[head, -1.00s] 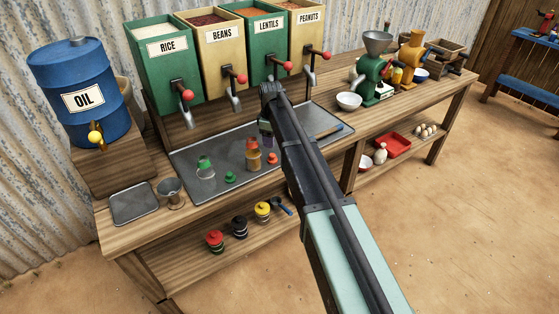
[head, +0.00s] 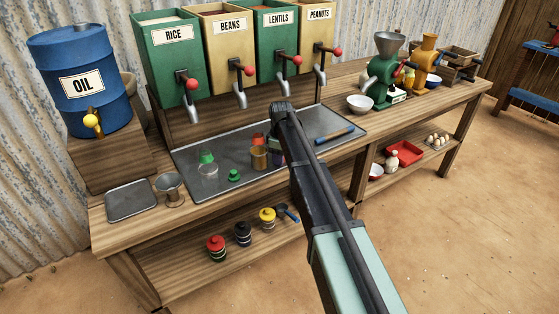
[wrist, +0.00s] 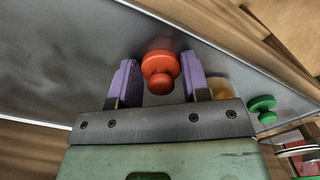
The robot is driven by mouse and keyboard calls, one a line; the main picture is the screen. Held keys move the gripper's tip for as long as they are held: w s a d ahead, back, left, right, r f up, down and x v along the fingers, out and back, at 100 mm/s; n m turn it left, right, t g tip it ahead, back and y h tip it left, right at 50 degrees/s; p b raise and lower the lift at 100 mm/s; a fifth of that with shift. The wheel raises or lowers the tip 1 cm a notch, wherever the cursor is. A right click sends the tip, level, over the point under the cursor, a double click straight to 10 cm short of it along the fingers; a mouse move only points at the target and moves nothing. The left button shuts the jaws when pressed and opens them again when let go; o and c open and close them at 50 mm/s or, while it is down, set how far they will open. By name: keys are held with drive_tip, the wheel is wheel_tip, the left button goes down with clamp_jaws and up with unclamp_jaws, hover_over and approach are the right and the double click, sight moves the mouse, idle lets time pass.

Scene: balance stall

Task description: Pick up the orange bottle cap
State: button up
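The orange bottle cap (wrist: 161,68) stands on the metal tray in the wrist view, with its round knob toward the camera. My gripper (wrist: 159,80) is open, with one purple finger on each side of the cap and a visible gap on both sides.
The metal tray (head: 215,190) also holds a green-topped bottle (head: 207,167) and a loose green cap (head: 234,175). The amber bottle is close to my right finger in the wrist view (wrist: 219,88). Dispenser spouts (head: 240,98) hang behind. A blue-handled tool (head: 335,135) lies at right.

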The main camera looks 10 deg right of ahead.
drive_tip(key=c, duration=0.3)
drive_tip(key=shift+r, duration=0.15)
drive_tip(key=shift+c, duration=0.2)
